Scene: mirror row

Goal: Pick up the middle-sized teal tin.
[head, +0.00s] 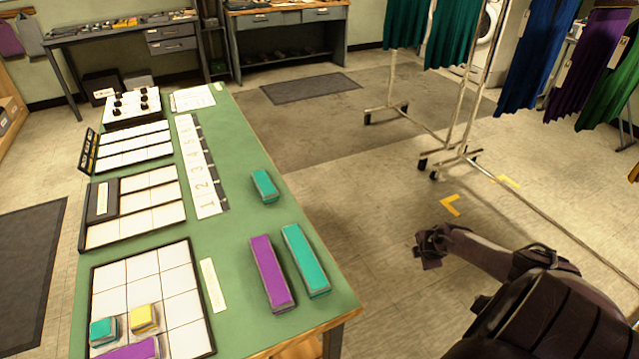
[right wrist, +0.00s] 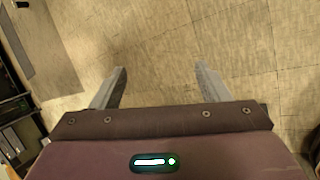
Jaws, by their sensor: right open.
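Three teal tins show in the head view. The middle-sized teal tin (head: 264,185) lies alone on the green table top, near its right edge. A long teal tin (head: 306,260) lies nearer, beside a long purple tin (head: 272,273). A small teal tin (head: 103,331) sits in the near white-celled tray (head: 204,325). My right gripper (head: 429,262) is off the table's right side, over the floor and apart from every tin. My left gripper is out of view.
A yellow tin (head: 144,318) and a purple tin (head: 128,350) are also in the near tray. More trays line the table's left side, beside a numbered strip (head: 201,170). Rolling racks with curtains (head: 452,35) stand at the right. Green surface around the middle-sized tin is clear.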

